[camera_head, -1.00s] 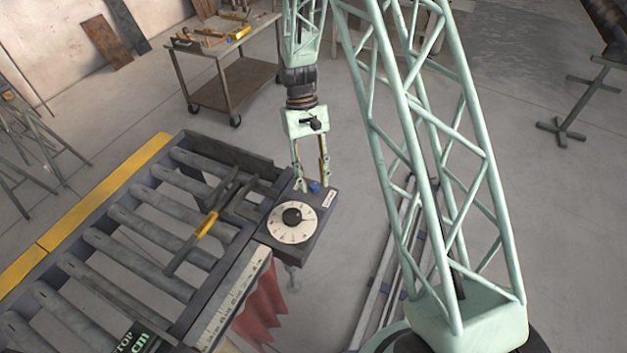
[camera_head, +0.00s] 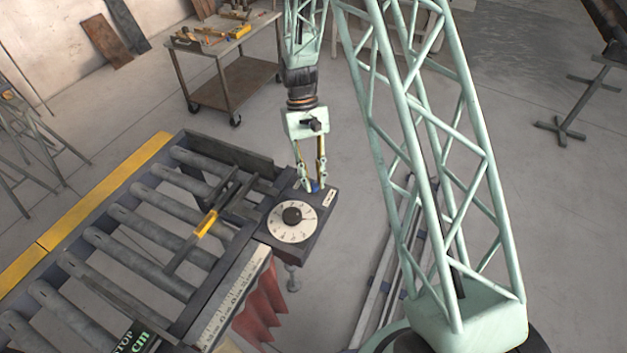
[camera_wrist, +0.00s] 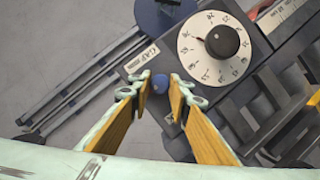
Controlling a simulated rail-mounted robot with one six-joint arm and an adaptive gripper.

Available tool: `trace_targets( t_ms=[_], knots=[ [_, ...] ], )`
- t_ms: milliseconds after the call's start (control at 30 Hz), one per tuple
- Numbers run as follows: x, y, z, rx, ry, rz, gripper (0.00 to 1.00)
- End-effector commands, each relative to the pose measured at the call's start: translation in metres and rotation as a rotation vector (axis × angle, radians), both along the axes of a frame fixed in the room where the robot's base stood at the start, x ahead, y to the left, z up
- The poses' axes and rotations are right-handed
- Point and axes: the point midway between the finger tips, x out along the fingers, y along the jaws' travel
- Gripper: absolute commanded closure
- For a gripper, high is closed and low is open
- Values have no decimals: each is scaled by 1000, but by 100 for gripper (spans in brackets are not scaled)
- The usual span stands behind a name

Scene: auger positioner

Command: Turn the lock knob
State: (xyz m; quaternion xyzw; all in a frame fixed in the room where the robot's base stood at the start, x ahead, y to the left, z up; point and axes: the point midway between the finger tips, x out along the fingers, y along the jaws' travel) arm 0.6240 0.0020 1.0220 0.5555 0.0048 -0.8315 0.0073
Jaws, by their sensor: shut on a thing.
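The lock knob, a small blue knob (camera_head: 316,187), stands on the far end of a dark control box (camera_head: 312,232). In the wrist view the blue knob (camera_wrist: 160,83) sits between the fingertips. My gripper (camera_head: 312,188) comes down from above and is shut on the blue knob, its fingers on either side. The gripper (camera_wrist: 161,90) also shows in the wrist view, with long wooden-faced fingers. A round white dial (camera_head: 303,234) with a black centre knob (camera_head: 292,215) is on the same box, nearer the head camera.
A roller conveyor (camera_head: 110,248) with a yellow edge lies to the left of the box. A yellow-marked stop bar (camera_head: 206,224) crosses the rollers. A ruler scale (camera_head: 228,303) and red cloth-like folds (camera_head: 262,308) are below. A tool cart (camera_head: 228,85) stands behind.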

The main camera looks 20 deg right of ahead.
Motion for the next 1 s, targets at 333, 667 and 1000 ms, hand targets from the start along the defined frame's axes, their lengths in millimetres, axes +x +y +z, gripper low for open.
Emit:
trace_targets(
  t_ms=[333, 667, 1000],
  knots=[
    [1, -1, -1, 0, -2, -132, 93],
    [0, -4, -2, 1, -2, -403, 93],
    [-2, -5, -2, 1, -1, -727, 93]
  ],
)
